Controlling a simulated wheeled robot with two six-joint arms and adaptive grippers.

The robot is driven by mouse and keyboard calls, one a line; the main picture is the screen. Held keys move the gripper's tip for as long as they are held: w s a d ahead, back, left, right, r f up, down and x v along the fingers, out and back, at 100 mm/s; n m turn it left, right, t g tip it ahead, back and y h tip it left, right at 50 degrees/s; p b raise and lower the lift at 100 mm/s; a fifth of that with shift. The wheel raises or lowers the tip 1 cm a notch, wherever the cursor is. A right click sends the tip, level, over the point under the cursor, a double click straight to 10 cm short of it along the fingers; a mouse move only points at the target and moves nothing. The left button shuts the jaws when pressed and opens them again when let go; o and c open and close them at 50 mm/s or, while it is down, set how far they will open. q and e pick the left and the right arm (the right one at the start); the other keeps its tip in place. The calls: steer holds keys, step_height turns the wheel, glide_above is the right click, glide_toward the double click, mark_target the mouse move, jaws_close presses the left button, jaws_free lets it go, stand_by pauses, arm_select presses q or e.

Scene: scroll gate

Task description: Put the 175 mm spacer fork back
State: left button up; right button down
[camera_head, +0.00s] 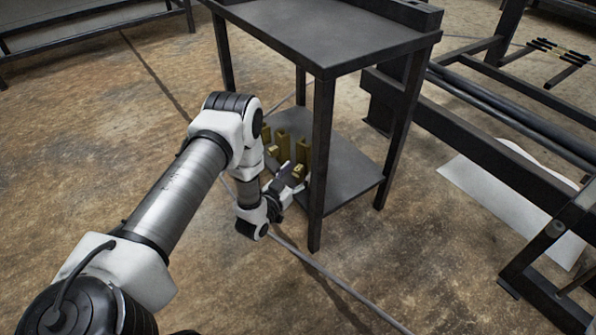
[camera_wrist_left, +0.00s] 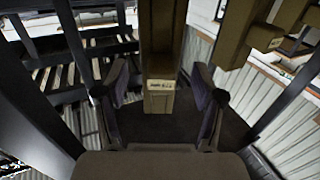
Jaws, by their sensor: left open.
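Several yellow-brown spacer forks (camera_head: 283,145) stand on the lower shelf of a dark metal stand in the head view. My left gripper (camera_head: 291,177) reaches in low at the shelf's left edge, next to the forks. In the left wrist view my left gripper (camera_wrist_left: 160,100) is open, with one dark finger on each side of a fork (camera_wrist_left: 160,45). A gap shows between each finger and this fork. Its pale end label (camera_wrist_left: 159,97) is too small to read, so I cannot tell whether it is the 175 mm one. My right gripper is out of view.
The stand's lower shelf (camera_head: 345,173) is bare to the right of the forks. A dark front leg (camera_head: 320,160) rises close to my left gripper. Other forks (camera_wrist_left: 240,40) show at the upper right in the wrist view. Dark rails (camera_head: 480,110) stand at right.

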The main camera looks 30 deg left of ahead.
arm_select(q)
steer(key=s+p, duration=0.4)
steer(key=s, duration=0.7)
steer(key=s+d+f+g+h, duration=0.1)
steer(key=s+d+f+g, duration=0.6)
steer(key=s+d+g, duration=0.25)
steer(key=s+d+r+g, duration=0.25)
steer(key=s+g, duration=0.65)
steer(key=s, duration=0.6)
step_height(320, 180, up, 43)
steer(key=p, duration=4.3)
steer(key=shift+s+y+p, duration=0.15)
steer(key=shift+y+p, duration=0.15)
steer(key=shift+p, duration=0.1)
steer(key=shift+t, duration=0.25)
